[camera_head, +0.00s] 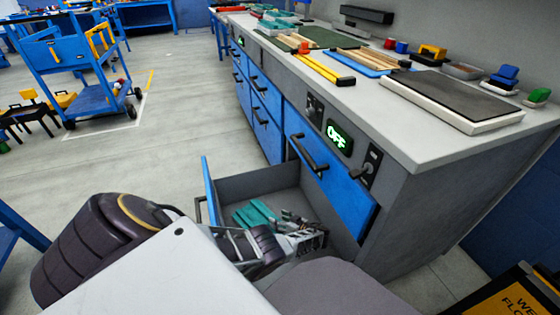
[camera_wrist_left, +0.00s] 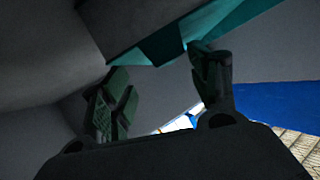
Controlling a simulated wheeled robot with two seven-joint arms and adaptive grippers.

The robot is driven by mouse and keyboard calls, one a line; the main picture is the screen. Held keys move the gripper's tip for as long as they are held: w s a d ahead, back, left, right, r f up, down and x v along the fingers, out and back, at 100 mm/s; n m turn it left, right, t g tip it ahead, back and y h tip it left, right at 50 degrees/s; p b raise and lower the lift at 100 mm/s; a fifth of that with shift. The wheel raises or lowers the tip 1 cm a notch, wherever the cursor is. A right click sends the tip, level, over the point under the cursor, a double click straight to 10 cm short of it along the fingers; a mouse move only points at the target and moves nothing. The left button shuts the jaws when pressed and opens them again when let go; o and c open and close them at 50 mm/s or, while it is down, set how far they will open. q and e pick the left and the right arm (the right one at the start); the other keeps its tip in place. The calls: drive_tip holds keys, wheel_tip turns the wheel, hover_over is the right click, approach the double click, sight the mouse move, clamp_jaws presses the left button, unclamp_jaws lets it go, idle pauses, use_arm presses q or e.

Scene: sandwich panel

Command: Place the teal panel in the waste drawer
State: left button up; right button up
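The teal panel (camera_head: 258,211) lies inside the open waste drawer (camera_head: 268,181), partly hidden by my left arm. In the left wrist view the teal panel (camera_wrist_left: 165,42) shows at the top, just beyond the fingertips. My left gripper (camera_head: 304,224) is low in the drawer, beside the panel at its right. In the left wrist view the left gripper's fingers (camera_wrist_left: 163,82) stand apart with nothing between them. The right fingertip is very near the panel's edge; I cannot tell whether they touch. My right gripper is not in view.
The drawer juts out from a grey workbench (camera_head: 430,140) with blue fronts. A dark slab on a white base (camera_head: 450,95) and several tools lie on its top. A blue cart (camera_head: 85,75) stands at the far left. A yellow sign (camera_head: 510,300) is at the bottom right.

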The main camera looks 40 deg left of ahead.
use_arm(q)
drive_tip(key=shift+d, duration=0.15)
drive_tip(key=shift+d+r, duration=0.3)
drive_tip(key=shift+d, duration=0.25)
drive_tip(key=p+v, duration=0.2)
drive_tip(key=v, duration=0.3)
drive_tip(key=shift+d, duration=0.25)
drive_tip(key=shift+d+r, duration=0.15)
drive_tip(key=shift+d, duration=0.1)
idle(0.3)
